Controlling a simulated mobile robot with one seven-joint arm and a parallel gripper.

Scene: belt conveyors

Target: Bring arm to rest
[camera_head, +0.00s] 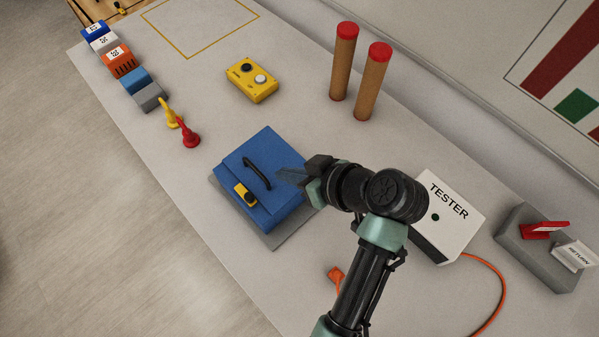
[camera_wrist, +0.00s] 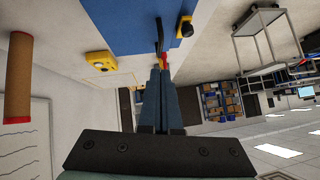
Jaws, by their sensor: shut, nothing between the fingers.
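My arm reaches in from the lower right in the head view, and my gripper (camera_head: 288,175) is shut and empty. Its fingertips are at the right side of a blue case (camera_head: 272,160) with a black handle (camera_head: 257,172) and a yellow latch (camera_head: 244,194). The wrist view shows the closed fingers (camera_wrist: 160,75) pointing toward the case's handle (camera_wrist: 159,36). I cannot tell whether the fingertips touch the case. The case stands on a grey plate (camera_head: 281,238) on the table.
A white tester box (camera_head: 452,205) with an orange cable is right of my arm. A grey holder (camera_head: 532,245) stands farther right. Two brown red-topped cylinders (camera_head: 343,65) stand behind the case.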

